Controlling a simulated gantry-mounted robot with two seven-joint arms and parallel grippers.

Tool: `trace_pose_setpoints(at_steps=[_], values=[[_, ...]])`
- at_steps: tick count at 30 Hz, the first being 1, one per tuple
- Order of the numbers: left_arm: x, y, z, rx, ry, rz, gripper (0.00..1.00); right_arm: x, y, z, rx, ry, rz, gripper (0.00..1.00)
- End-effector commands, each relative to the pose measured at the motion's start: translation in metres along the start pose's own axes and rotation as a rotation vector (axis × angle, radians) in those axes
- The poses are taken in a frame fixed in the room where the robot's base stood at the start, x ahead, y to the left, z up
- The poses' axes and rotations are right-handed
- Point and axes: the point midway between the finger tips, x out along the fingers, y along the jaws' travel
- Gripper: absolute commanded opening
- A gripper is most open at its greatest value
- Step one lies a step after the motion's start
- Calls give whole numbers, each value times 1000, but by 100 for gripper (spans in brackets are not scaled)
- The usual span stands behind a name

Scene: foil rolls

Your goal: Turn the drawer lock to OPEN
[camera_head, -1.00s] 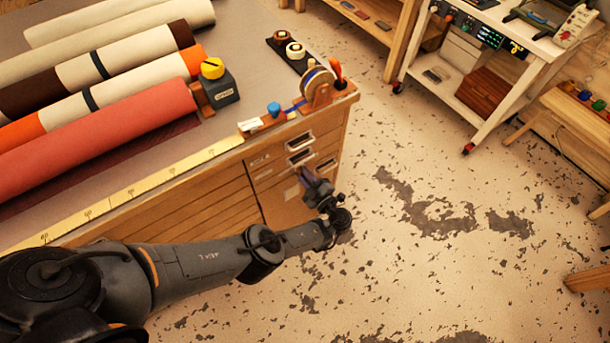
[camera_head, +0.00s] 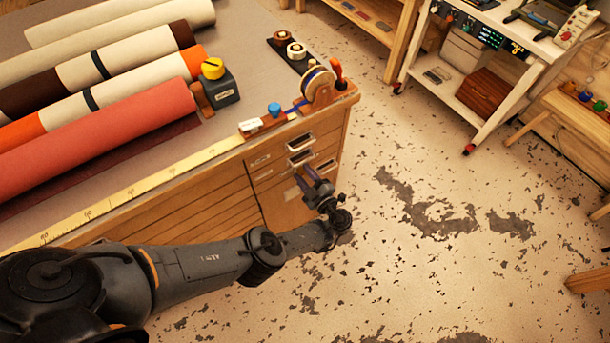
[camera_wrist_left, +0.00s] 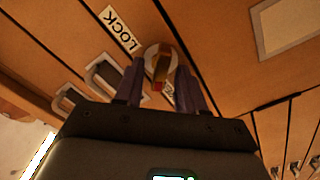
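The drawer lock (camera_wrist_left: 158,62) is a round knob with a pale ring and a red and yellow bar, on the wooden drawer front in the left wrist view. A LOCK label (camera_wrist_left: 121,30) is beside it; a second label (camera_wrist_left: 168,93) is partly hidden by a finger. My left gripper (camera_wrist_left: 160,68) is open, one finger on each side of the knob in this view; I cannot tell whether they touch it. In the head view my left gripper (camera_head: 311,178) is at the cabinet front, and the lock itself cannot be made out. My right gripper is not in view.
The cabinet's drawer handles (camera_head: 300,143) are close to the gripper; a handle (camera_wrist_left: 103,74) also shows in the left wrist view. Fabric rolls (camera_head: 100,125) and a tape dispenser (camera_head: 319,84) lie on the cabinet top. The floor (camera_head: 400,250) to the right is clear.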

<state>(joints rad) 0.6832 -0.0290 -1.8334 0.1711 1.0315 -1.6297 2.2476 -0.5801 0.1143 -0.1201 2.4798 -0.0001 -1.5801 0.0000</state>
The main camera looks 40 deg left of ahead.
Motion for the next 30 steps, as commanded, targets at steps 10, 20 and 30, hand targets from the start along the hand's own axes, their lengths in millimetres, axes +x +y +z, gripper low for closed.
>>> trace_pose_setpoints(at_steps=[10, 20, 30], values=[[-26, 0, 1, 0, -3, 0, 39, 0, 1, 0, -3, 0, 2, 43], [-81, 0, 1, 0, -3, 2, 39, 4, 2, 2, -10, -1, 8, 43], [-107, 0, 0, 1, 0, 1, 39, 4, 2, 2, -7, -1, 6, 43]])
